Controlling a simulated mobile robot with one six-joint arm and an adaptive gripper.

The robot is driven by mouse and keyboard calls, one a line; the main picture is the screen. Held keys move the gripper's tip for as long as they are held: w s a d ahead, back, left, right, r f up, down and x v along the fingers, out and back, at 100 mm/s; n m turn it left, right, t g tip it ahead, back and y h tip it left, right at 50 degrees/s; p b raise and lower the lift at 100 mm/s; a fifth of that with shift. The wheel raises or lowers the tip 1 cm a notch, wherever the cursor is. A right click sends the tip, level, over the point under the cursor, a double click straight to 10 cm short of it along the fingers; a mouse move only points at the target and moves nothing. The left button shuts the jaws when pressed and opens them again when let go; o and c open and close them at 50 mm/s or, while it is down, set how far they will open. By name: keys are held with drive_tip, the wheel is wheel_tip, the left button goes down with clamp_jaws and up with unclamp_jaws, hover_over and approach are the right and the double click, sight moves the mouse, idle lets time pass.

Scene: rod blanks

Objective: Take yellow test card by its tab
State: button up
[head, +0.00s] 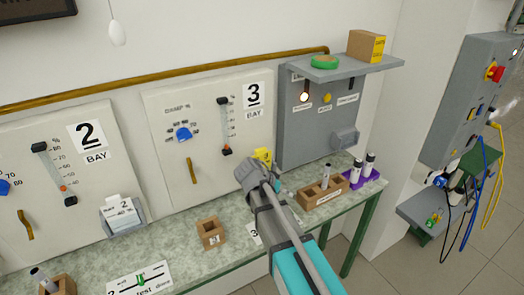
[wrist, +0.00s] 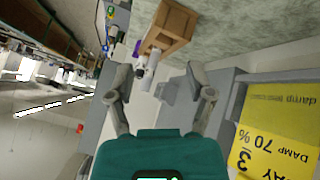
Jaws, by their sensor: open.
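The yellow test card (wrist: 275,130) stands at the right of the wrist view, beside a grey holder (wrist: 235,88). Its print reads bay 3 and damp 70 %, upside down. In the head view only a small part of the yellow card (head: 263,155) shows above my wrist; my arm hides the rest. My gripper (wrist: 158,82) is open with nothing between its fingers. The card is to the right of both fingers in the wrist view, apart from them. I cannot make out the card's tab clearly.
A wooden block with a rod (head: 322,192) and a purple tray with rods (head: 362,178) stand right of my arm on the bench (head: 185,255). A small wooden block (head: 211,233) is to the left. A grey shelf (head: 340,70) overhangs at the back right.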

sight(260, 149)
drive_tip(key=w+a+r+m+t+h+p, duration=0.1)
drive_tip(key=w+a+r+t+p, duration=0.1)
drive_tip(key=a+r, duration=0.5)
drive_tip(key=w+a+r+m+t+h+p, duration=0.1)
drive_tip(key=w+a+r+m+t+p, duration=0.1)
drive_tip(key=a+r+p, duration=0.3)
drive_tip(key=a+r, duration=0.2)
drive_tip(key=a, duration=0.1)
drive_tip(key=shift+a+r+t, duration=0.3)
drive_tip(key=shift+a+t, duration=0.1)
drive_tip(key=shift+d+f, duration=0.1)
drive_tip(key=b+x, duration=0.3)
drive_tip(key=x, duration=0.4)
drive_tip(key=shift+w+f, duration=0.1)
drive_tip(key=shift+w+d+f+b, duration=0.15)
drive_tip(key=shift+w+d+b, duration=0.25)
drive_tip(key=shift+d, duration=0.1)
